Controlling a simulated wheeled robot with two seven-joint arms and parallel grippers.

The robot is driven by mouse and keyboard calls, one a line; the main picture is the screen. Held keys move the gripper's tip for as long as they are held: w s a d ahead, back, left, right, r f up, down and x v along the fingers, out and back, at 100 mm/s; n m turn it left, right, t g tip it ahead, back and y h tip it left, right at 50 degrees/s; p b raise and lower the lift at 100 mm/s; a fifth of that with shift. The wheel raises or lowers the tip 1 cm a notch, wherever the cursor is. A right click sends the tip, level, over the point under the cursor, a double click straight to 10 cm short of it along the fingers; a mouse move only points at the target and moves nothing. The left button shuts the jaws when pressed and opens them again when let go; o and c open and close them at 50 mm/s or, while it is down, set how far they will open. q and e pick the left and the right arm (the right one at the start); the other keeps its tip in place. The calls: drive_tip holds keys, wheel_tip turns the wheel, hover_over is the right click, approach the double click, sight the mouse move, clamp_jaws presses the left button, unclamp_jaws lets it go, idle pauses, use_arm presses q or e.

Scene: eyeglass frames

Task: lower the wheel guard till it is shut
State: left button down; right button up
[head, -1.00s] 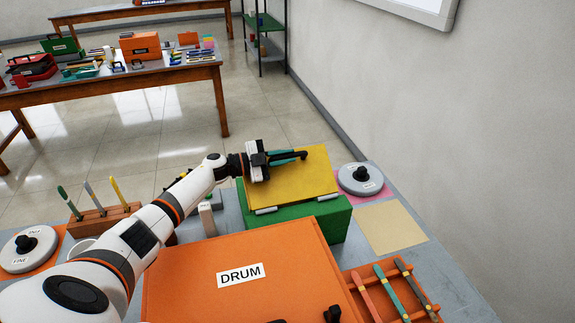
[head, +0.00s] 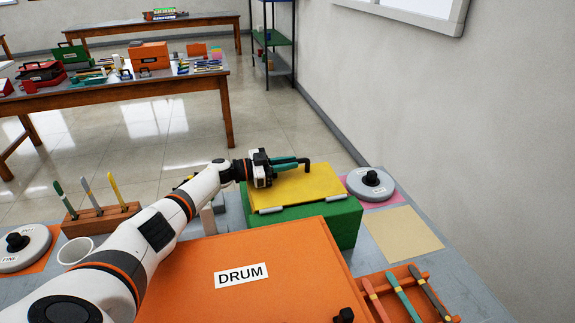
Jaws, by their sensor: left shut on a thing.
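The wheel guard, taken here to be the yellow panel (head: 297,191), sits over a green box (head: 325,227) with pale hinges at its near edge. It lies at a low angle; I cannot tell if its far edge touches the box. My left gripper (head: 296,162) is at the panel's far edge, its teal fingers shut on a dark bar, apparently the guard's handle. The fingers hide part of that edge. My right gripper is not in view.
An orange box marked DRUM (head: 240,270) fills the near bench under my left arm. An orange rack with files (head: 430,290) lies at lower right. A tan sheet (head: 403,234) lies flat.

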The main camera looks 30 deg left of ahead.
use_arm(q)
drive_tip(key=shift+a, duration=0.15)
drive_tip(key=c, duration=1.6)
unclamp_jaws()
drive_tip(key=shift+o, duration=1)
drive_tip(key=shift+w+f, duration=0.1)
drive_tip(key=shift+f, duration=0.05)
drive_tip(key=b+v, duration=0.2)
drive_tip(key=v, duration=0.9)
drive_tip(key=shift+f, duration=0.1)
drive_tip(key=shift+s+a, duration=0.4)
